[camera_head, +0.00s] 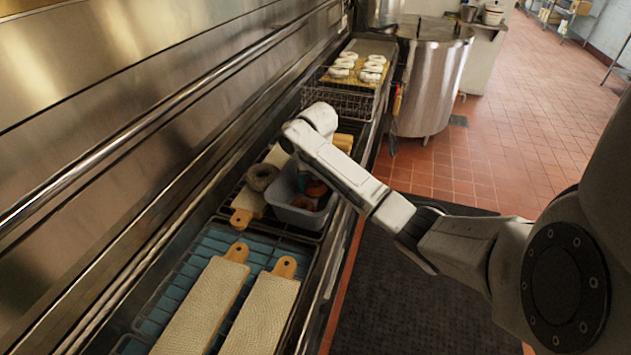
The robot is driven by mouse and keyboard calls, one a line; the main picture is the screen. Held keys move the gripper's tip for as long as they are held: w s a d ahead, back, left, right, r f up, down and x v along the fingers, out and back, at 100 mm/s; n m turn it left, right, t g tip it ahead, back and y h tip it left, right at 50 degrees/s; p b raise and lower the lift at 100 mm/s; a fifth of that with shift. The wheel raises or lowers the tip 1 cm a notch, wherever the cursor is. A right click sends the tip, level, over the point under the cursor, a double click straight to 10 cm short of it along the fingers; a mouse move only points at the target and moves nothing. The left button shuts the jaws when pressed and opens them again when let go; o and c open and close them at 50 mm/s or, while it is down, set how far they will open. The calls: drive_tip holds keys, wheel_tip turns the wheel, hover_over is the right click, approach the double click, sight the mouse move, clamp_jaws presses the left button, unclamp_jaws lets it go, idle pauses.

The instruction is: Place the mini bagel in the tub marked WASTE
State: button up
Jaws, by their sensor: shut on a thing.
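A grey-blue tub (284,209) stands open on the counter beside the oven-like steel front. Reddish-brown round pieces (316,188) show inside it, and a small dark teal shape is beside them. I cannot tell which piece is the mini bagel, and no WASTE marking is readable. My pale wrist is above the tub's far side and my forearm crosses over its right side. My jaws and whatever they hold are hidden behind the wrist and forearm.
A grey-brown ring (262,177) lies on a board left of the tub. Two cloth-covered boards (203,305) lie on a blue rack in front. Pale rings (345,63) sit on a far tray. A steel kettle (433,78) stands back right.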

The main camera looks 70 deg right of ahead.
drive_tip(key=shift+f, duration=0.2)
drive_tip(key=o, duration=1)
drive_tip(key=shift+r, duration=0.1)
drive_tip(key=shift+o, duration=0.2)
wheel_tip(320, 180, up, 12)
drive_tip(key=a+p, duration=0.1)
drive_tip(key=shift+s+a+p, duration=0.15)
drive_tip(key=shift+s+p, duration=0.15)
drive_tip(key=shift+s, duration=0.05)
